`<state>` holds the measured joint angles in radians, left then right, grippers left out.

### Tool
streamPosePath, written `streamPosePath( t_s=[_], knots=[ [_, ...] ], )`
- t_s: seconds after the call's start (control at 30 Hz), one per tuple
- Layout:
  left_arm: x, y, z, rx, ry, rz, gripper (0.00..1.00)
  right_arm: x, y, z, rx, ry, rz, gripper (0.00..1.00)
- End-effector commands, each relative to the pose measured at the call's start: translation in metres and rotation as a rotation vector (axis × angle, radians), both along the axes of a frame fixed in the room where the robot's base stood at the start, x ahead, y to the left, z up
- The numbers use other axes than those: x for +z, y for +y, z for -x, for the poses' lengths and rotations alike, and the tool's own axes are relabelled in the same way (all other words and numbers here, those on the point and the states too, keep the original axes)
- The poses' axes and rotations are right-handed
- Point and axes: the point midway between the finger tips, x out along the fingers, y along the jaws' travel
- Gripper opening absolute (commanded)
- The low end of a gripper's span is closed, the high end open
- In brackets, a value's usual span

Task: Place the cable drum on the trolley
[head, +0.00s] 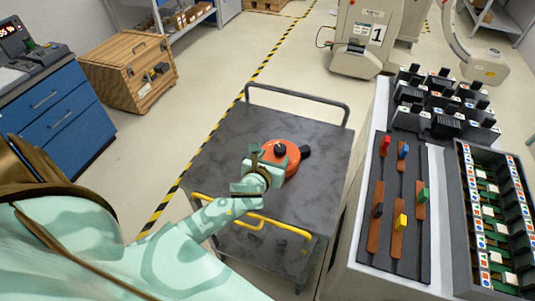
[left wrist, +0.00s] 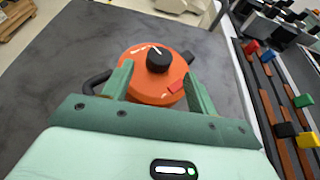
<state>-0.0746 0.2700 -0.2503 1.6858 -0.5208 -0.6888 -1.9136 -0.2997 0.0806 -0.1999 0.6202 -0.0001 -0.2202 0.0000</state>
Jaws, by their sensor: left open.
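The orange cable drum (head: 283,155) with a black knob sits on the dark grey top of the trolley (head: 230,125). In the left wrist view the drum (left wrist: 140,62) lies just ahead of my left gripper, partly between its green fingers, with a black handle at its left side. My left gripper (head: 263,165) is open over the near left part of the drum. The left wrist view shows its two fingers (left wrist: 158,85) spread apart; I cannot tell whether they touch the drum. My right gripper is not in view.
A console with coloured sliders (head: 400,200) stands close on the right of the trolley. A blue drawer cabinet (head: 60,110) and a wooden crate (head: 130,72) stand at the left. The trolley has a grey rail (head: 300,95) at its far end. Much of its top is clear.

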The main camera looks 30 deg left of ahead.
Motion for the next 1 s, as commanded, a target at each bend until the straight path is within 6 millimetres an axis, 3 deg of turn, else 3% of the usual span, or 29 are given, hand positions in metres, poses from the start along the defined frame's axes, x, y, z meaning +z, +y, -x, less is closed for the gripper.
streamPosePath(
  t_s=[0.1, 0.3, 1.0],
  knots=[
    [0.012, -0.006, 0.024, -0.001, 0.000, -0.001, 0.58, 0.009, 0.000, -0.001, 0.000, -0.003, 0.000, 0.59],
    [0.019, -0.011, 0.045, 0.000, 0.000, -0.001, 0.58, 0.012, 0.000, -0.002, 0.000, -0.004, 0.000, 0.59],
    [0.020, -0.011, 0.048, 0.000, 0.000, -0.001, 0.58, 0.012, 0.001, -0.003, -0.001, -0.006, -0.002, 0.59]
  ],
)
